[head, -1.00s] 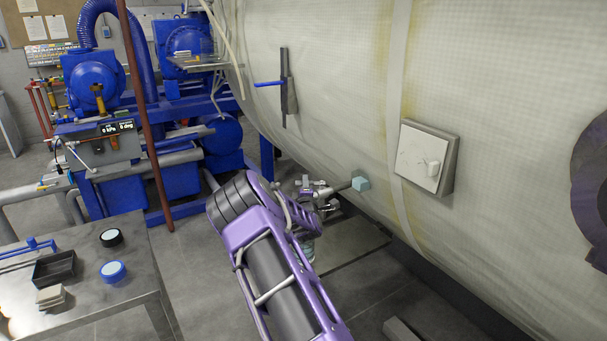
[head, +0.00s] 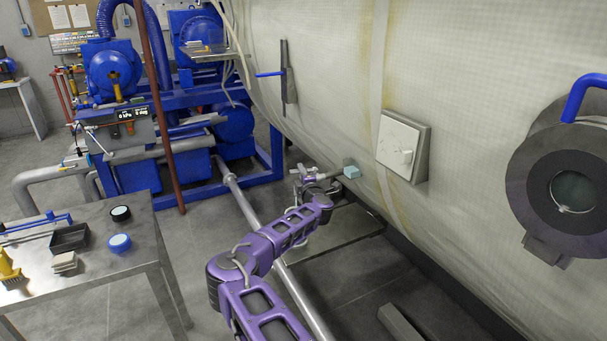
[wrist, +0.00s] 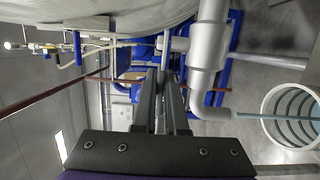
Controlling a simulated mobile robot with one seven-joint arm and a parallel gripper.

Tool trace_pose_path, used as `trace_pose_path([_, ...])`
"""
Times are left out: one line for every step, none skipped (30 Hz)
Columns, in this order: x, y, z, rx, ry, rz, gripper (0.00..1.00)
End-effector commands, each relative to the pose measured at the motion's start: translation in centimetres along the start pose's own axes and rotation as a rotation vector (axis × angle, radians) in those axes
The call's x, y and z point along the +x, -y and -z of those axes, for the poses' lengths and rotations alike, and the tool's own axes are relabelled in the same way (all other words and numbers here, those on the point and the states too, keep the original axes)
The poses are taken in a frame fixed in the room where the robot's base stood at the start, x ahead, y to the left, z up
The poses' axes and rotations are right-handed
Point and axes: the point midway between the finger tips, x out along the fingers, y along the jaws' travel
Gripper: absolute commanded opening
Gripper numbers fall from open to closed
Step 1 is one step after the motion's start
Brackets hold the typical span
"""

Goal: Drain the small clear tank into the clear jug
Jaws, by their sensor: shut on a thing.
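My gripper (head: 312,180) is at the small valve fitting low beside the pale chamber wall; its fingers also show in the wrist view (wrist: 167,75). It is shut on what looks like the valve handle, mostly hidden by the fingers. In the wrist view a grey pipe (wrist: 208,65) beside the fingers ends in an elbow spout (wrist: 213,113). In the head view my arm hides the jug. I cannot pick out the small clear tank.
A metal table (head: 150,240) with a black tray (head: 70,238) and round lids stands at the left. Blue pump machinery (head: 235,125) stands behind. A grey block (head: 400,328) lies on the floor.

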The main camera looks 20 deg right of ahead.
Motion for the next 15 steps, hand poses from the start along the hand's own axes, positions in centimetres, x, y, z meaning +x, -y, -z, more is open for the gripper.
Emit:
trace_pose_path([0.0, -0.2, -0.1, -0.004, -0.010, -0.002, 0.00])
trace_pose_path([0.0, -0.2, 0.0, -0.002, -0.018, -0.002, 0.00])
trace_pose_path([0.1, -0.2, 0.1, -0.002, -0.028, -0.002, 0.00])
trace_pose_path([0.1, -0.2, 0.2, -0.003, -0.035, -0.002, 0.00])
trace_pose_path([0.1, -0.2, 0.2, -0.002, -0.042, -0.001, 0.00])
trace_pose_path([0.1, -0.2, 0.3, -0.001, -0.049, -0.001, 0.00])
trace_pose_path([0.1, -0.1, 0.4, 0.000, -0.055, 0.000, 0.00])
trace_pose_path([0.1, -0.1, 0.5, 0.000, -0.061, 0.000, 0.00])
trace_pose_path([0.1, -0.1, 0.6, -0.001, -0.068, 0.000, 0.00])
trace_pose_path([0.1, -0.1, 0.6, -0.001, -0.072, 0.001, 0.00])
trace_pose_path([0.1, -0.1, 0.7, 0.000, -0.076, 0.001, 0.00])
trace_pose_path([0.1, -0.1, 0.8, 0.000, -0.081, 0.002, 0.00])
trace_pose_path([0.1, -0.1, 0.8, 0.001, -0.084, 0.003, 0.00])
trace_pose_path([0.1, 0.0, 0.9, 0.001, -0.086, 0.003, 0.00])
trace_pose_path([0.1, 0.0, 1.0, 0.002, -0.089, 0.004, 0.00])
